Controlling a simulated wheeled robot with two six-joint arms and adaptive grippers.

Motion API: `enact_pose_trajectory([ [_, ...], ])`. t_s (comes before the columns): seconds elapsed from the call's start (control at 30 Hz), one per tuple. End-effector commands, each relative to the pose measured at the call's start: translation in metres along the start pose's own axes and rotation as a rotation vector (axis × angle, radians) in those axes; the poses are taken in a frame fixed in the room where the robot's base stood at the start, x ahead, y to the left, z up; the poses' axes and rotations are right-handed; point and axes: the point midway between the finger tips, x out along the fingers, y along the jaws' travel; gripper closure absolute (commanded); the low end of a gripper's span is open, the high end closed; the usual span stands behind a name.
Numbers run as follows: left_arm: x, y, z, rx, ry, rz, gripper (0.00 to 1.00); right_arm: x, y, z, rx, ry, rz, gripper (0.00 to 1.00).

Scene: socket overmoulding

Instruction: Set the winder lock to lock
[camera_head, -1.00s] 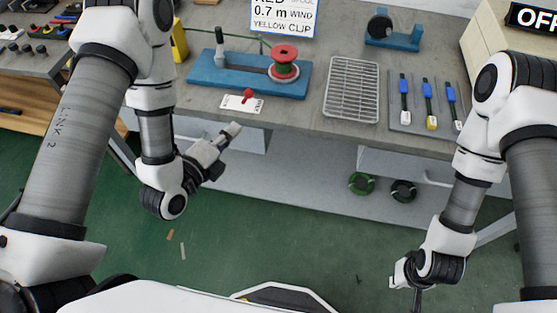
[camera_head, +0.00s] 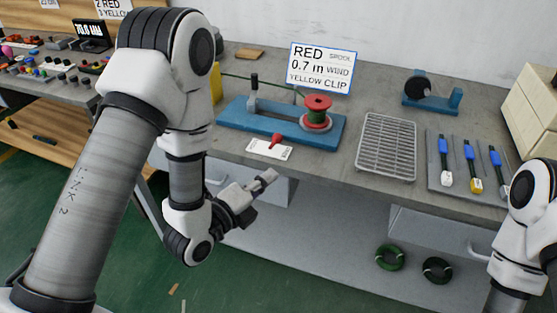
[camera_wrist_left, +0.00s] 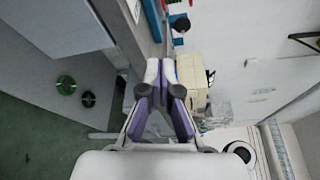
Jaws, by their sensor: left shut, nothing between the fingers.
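The winder (camera_head: 235,120) is a blue base on the bench with a red spool (camera_head: 317,108) and a dark upright post. A green wire runs to the spool. In front of the base lies a white label card (camera_head: 262,151) with a small red-knobbed lever (camera_head: 276,139), which looks like the winder lock. The card's print is too small to read. My left gripper (camera_head: 268,177) is shut and empty, in front of the bench edge, just below the card in the picture. Its closed fingers show in the left wrist view (camera_wrist_left: 163,72). My right gripper is out of frame.
A sign (camera_head: 321,68) reads red spool, 0.7 m wind, yellow clip. A wire rack (camera_head: 387,147) and a tray with clip tools (camera_head: 468,178) lie to the right. A blue stand (camera_head: 432,98) is behind. Green and dark coils (camera_head: 390,257) lie on the lower shelf.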

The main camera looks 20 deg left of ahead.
Motion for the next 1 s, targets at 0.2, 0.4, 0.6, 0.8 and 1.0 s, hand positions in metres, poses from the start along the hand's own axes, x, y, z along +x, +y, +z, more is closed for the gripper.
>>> enact_pose_trajectory([
  [0.2,0.045,-0.002,0.0,0.004,0.001,-0.003,1.0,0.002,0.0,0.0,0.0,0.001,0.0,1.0],
  [0.4,0.082,-0.002,0.01,-0.005,-0.008,-0.001,1.0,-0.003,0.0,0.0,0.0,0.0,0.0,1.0],
  [0.6,0.087,0.0,0.036,-0.003,-0.004,0.001,1.0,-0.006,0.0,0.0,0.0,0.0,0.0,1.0],
  [0.8,0.088,0.001,0.039,0.0,-0.002,0.001,1.0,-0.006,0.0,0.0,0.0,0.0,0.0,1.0],
  [1.0,0.088,0.001,0.039,-0.001,-0.002,0.001,1.0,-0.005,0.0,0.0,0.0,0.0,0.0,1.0],
])
